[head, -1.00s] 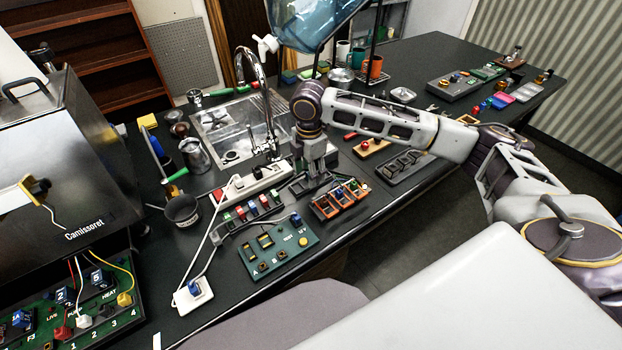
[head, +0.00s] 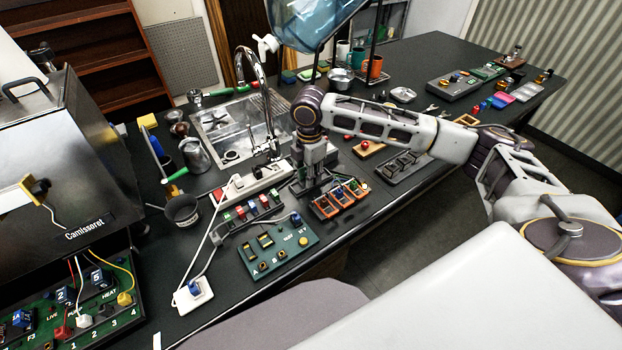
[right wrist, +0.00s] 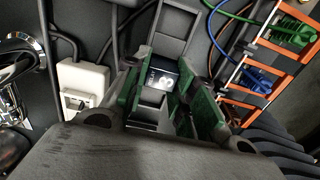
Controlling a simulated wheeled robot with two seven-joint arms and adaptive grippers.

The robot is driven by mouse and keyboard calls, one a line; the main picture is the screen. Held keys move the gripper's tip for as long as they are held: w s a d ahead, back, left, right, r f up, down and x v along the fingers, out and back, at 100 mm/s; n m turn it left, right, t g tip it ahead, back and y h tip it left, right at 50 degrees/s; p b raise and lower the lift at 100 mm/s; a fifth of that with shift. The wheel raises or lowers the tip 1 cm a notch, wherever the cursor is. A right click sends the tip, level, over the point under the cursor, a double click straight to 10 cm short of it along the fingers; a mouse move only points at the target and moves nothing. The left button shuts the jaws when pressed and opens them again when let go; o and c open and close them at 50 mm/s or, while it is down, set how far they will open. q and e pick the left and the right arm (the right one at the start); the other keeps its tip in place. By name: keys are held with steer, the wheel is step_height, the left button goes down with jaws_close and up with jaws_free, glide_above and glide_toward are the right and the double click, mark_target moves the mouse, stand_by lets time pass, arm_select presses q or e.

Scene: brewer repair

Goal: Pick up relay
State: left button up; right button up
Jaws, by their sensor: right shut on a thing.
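My right gripper (head: 311,187) points down over the bench, between the power strip and the orange tray. In the right wrist view its green-padded fingers (right wrist: 172,100) are shut on a dark relay (right wrist: 163,76) with a white "3" on its face. A grey-black holder frame (right wrist: 172,40) lies right by the relay; I cannot tell whether the relay is still seated in it. In the head view the gripper hides the relay. My left gripper is not in view.
The orange tray (head: 325,209) with coloured cable parts lies close on the right. A white power strip (head: 262,180) is on the left, with a green test board (head: 278,250) in front. The sink (head: 225,130) and tap stand behind. The bench edge is near.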

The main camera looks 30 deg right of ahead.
steer(key=shift+c, duration=0.2)
steer(key=shift+r, duration=0.5)
step_height(320, 180, up, 9)
stand_by(0.3)
stand_by(0.5)
